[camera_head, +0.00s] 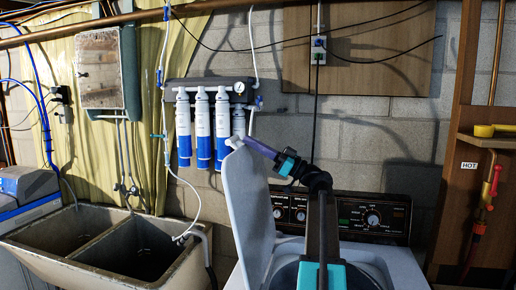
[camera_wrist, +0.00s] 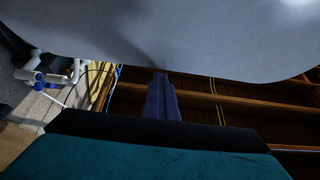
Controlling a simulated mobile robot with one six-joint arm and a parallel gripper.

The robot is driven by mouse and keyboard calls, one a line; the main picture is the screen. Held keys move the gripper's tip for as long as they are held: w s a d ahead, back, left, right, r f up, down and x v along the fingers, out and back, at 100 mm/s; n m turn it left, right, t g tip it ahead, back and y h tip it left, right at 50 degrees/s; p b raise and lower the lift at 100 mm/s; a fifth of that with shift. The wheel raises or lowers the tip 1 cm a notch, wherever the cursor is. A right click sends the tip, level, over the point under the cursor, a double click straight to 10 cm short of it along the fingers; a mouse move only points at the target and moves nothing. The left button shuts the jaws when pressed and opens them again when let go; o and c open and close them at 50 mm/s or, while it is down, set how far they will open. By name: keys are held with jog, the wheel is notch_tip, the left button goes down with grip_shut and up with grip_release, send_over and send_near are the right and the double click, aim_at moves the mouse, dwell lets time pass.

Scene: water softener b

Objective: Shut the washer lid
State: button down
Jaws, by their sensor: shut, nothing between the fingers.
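The washer lid (camera_head: 247,205) is pale grey and stands raised, nearly upright and tilted, on the washer (camera_head: 375,262). My gripper (camera_head: 238,142) is at the top edge of the lid, its purple fingers shut and empty. In the head view the fingertips overlap the lid's upper corner; whether they touch it I cannot tell. In the wrist view the lid (camera_wrist: 180,35) fills the top of the picture as a broad grey surface, and the shut fingers (camera_wrist: 160,90) point toward its edge. My arm hides part of the washer opening.
A double utility sink (camera_head: 120,240) stands left of the washer. White and blue filter cartridges (camera_head: 202,130) hang on the wall behind the lid. The washer's control panel (camera_head: 370,215) is at the back. A wooden shelf with red-handled pipework (camera_head: 490,190) is at the right.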

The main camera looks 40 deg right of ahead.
jog(key=s+d+r+b, duration=0.1)
jog(key=s+d+b, duration=0.3)
jog(key=s, duration=0.5)
jog(key=shift+s+d+r, duration=0.15)
jog(key=shift+s+d, duration=0.15)
jog(key=shift+d, duration=0.65)
jog(key=c, duration=2)
grip_release()
jog(key=shift+c, duration=0.2)
jog(key=b+v, duration=0.2)
jog(key=v, duration=1.2)
jog(key=shift+b, duration=0.3)
